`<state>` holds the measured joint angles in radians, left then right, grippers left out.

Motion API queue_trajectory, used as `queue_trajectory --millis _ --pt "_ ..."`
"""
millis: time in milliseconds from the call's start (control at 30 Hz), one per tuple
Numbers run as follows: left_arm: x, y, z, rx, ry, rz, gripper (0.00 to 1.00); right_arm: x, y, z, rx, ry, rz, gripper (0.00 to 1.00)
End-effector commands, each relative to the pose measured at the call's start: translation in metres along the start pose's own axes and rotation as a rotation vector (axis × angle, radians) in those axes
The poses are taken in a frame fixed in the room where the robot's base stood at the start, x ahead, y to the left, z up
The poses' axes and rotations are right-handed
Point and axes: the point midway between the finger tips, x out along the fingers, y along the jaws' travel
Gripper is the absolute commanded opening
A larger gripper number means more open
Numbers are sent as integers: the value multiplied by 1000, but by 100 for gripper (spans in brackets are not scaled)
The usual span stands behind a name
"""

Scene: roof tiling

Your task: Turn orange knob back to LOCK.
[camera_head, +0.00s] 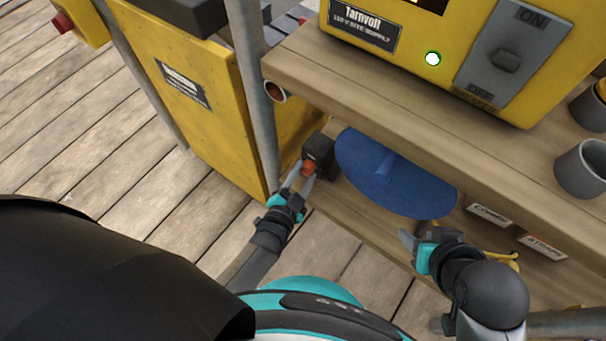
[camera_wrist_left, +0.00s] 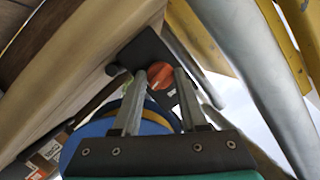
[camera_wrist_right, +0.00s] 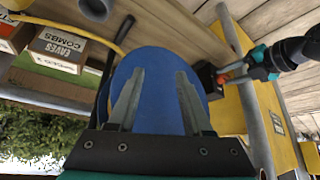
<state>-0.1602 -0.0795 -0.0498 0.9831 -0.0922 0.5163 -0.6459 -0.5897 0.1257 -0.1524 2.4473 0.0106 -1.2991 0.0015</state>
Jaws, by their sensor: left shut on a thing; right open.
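The knob also shows between the fingers in the left wrist view (camera_wrist_left: 160,75). I cannot read any LOCK marking or tell which way the knob points. My right gripper (camera_head: 408,240) is open and empty, in front of the blue disc (camera_head: 385,175). In the right wrist view its fingers (camera_wrist_right: 158,95) stand apart with the disc behind them.
The wooden upper shelf (camera_head: 400,95) overhangs the knob and carries a yellow supply box (camera_head: 440,50) with a grey switch. A metal post (camera_head: 257,110) and yellow cabinet (camera_head: 200,100) stand close left of my left gripper. Labelled boxes (camera_head: 490,214) lie right of the disc.

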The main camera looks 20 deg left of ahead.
Motion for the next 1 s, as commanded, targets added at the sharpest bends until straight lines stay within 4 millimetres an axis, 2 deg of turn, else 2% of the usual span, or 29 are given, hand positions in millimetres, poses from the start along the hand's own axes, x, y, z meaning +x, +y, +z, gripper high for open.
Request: queue_trajectory --millis 133,367,933,967,1000 --pt "0 3 2 77 3 -24 0 10 -8 -7 -5 74 -22 50" --pt "0 3 2 155 9 -48 0 15 -16 -16 -7 153 -43 50" --pt "0 2 1 179 11 -58 0 17 -19 -19 -7 180 -50 50" --pt "0 2 1 179 11 -58 46 17 -19 -19 -7 180 -50 50" --pt "0 2 1 179 12 -58 50 17 -19 -19 -7 180 -50 50"
